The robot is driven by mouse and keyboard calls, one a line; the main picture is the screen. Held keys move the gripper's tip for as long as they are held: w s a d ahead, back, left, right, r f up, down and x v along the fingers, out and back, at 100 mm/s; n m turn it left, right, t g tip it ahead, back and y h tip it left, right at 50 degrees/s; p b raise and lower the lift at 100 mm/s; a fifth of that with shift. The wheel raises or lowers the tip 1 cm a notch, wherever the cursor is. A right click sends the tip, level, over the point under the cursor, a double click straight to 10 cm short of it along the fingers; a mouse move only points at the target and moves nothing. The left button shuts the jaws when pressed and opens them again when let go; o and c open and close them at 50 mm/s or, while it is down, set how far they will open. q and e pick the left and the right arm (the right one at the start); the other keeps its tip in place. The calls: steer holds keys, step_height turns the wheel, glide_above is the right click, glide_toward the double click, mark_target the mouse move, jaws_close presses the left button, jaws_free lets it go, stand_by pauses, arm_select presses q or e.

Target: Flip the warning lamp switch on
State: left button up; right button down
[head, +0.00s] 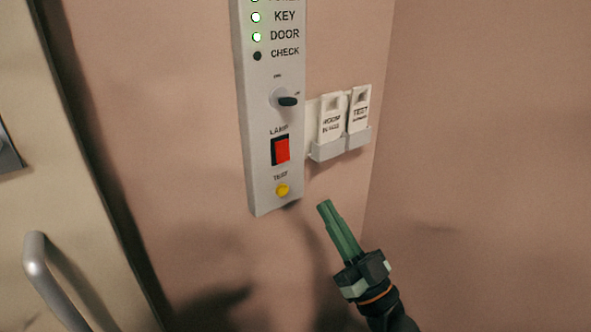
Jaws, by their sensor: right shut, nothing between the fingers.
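The red lamp switch (281,150) is a rocker in a black frame under the label LAMP. It sits on a tall, narrow light-grey panel (262,100) on the pink wall. Whether the rocker is tipped on or off I cannot tell. My right gripper (324,204) has green fingers, shut and empty. It points up and to the left, below and to the right of the switch, and looks apart from the panel. My left gripper is not in view.
Above the switch are a rotary key switch (285,99) and indicator lights, KEY and DOOR lit green, CHECK dark. A yellow TEST button (282,190) is below. A tag holder (340,145) hangs to the right. A door handle (50,275) stands at lower left.

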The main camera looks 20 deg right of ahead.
mark_target(284, 153)
steer(key=shift+w+a+r+p, duration=0.2)
steer(key=shift+w+a+r, duration=0.4)
steer(key=shift+w, duration=0.9)
steer(key=shift+w+a+r+p, duration=0.25)
steer(key=shift+w+a+r, duration=0.35)
steer(key=shift+w, duration=0.95)
steer(key=shift+w+a+r+p, duration=0.2)
steer(key=shift+w+a+r, duration=0.4)
steer(key=shift+w, duration=0.9)
steer(key=shift+d+r, duration=0.1)
steer(key=shift+d, duration=0.05)
